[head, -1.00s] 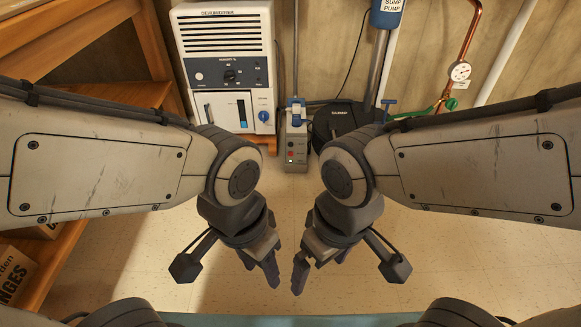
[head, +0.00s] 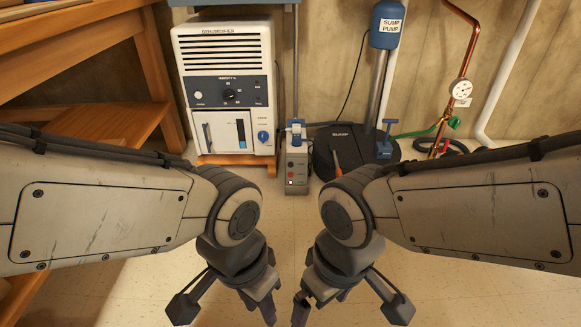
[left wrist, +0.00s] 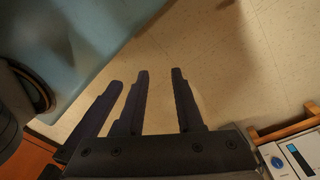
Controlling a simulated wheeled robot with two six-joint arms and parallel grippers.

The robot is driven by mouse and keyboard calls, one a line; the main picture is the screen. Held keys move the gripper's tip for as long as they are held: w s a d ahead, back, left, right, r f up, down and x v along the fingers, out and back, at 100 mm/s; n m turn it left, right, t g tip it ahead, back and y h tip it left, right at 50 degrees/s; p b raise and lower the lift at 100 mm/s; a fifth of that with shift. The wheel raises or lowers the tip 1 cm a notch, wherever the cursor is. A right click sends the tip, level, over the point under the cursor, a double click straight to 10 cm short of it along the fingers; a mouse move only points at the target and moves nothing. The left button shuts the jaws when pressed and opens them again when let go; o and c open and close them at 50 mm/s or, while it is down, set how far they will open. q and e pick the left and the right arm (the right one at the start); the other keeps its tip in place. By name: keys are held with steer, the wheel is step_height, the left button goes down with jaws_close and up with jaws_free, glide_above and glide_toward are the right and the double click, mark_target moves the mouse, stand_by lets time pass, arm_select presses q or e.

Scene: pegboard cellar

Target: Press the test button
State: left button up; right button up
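A grey control box (head: 297,160) stands on the floor between the dehumidifier and the sump. It has a blue-and-white plug or switch piece on top and several small buttons or lights on its front, one red and one pale. Their labels are too small to read, so I cannot tell which is the test button. My left gripper (head: 257,312) and right gripper (head: 323,310) hang low in front of me, well short of the box. Both look open and empty. In the left wrist view, the left gripper's fingers (left wrist: 160,100) are apart over bare floor.
A white dehumidifier (head: 225,90) is left of the box. The dark round sump lid (head: 350,150) is to its right, with an orange-handled tool (head: 337,164) and a blue pump column. A copper pipe with a gauge (head: 461,90) is further right. Wooden shelving (head: 110,105) is at left.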

arm_select(q)
jaws_close()
stand_by(1.5)
